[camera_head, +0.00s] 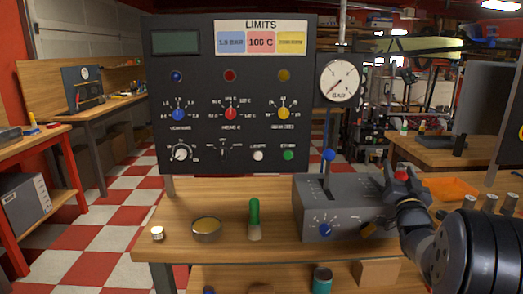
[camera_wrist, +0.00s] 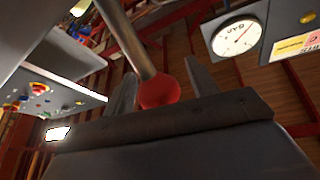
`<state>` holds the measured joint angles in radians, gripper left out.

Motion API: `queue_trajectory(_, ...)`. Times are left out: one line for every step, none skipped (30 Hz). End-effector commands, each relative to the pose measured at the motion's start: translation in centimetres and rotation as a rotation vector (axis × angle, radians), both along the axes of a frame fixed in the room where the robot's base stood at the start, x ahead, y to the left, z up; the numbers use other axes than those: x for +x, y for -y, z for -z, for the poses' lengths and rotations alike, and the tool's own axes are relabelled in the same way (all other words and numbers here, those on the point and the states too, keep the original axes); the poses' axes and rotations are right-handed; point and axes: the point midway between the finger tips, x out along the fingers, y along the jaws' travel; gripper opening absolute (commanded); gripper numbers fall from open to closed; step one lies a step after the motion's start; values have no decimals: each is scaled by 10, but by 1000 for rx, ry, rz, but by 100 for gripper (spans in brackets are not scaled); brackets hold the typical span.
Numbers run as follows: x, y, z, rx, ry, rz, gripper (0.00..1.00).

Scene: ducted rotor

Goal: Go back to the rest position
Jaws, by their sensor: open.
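My gripper (camera_head: 397,186) is at the right side of the grey control box (camera_head: 350,195), at the right of the bench. A red ball knob (camera_head: 400,174) shows at the gripper. In the wrist view the red ball (camera_wrist: 158,93) sits on a metal rod between the two open fingers of my gripper (camera_wrist: 160,88). Gaps seem to show on both sides of the ball, and I cannot tell whether a finger touches it. My arm comes in from the lower right and hides part of the box's right side.
A blue-knobbed lever (camera_head: 328,155) stands on the box. The limits panel (camera_head: 232,95) and pressure gauge (camera_head: 340,81) rise behind. A green-handled tool (camera_head: 254,220), a bowl (camera_head: 207,230) and a small jar (camera_head: 157,233) stand on the bench (camera_head: 180,205). An orange tray (camera_head: 452,188) lies at right.

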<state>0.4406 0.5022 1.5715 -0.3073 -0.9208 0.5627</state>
Motion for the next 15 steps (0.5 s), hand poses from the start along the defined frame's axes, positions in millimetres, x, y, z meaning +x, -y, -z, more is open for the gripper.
queue_trajectory(0,0,0,0,0,0,55)
queue_trajectory(0,0,0,0,0,0,55)
queue_trajectory(0,0,0,0,0,0,55)
queue_trajectory(0,0,0,0,1,0,55)
queue_trajectory(0,0,1,0,1,0,55)
queue_trajectory(-1,0,1,0,2,1,55)
queue_trajectory(-1,0,1,1,3,0,55)
queue_trajectory(-2,0,2,0,5,0,55)
queue_trajectory(-3,0,3,0,8,1,55)
queue_trajectory(-3,0,3,1,10,1,55)
queue_trajectory(-4,0,4,1,13,0,55)
queue_trajectory(-8,-1,4,1,13,1,55)
queue_trajectory(-11,-1,5,1,13,1,55)
queue_trajectory(-14,-1,6,0,13,1,55)
queue_trajectory(-19,-2,8,1,12,1,55)
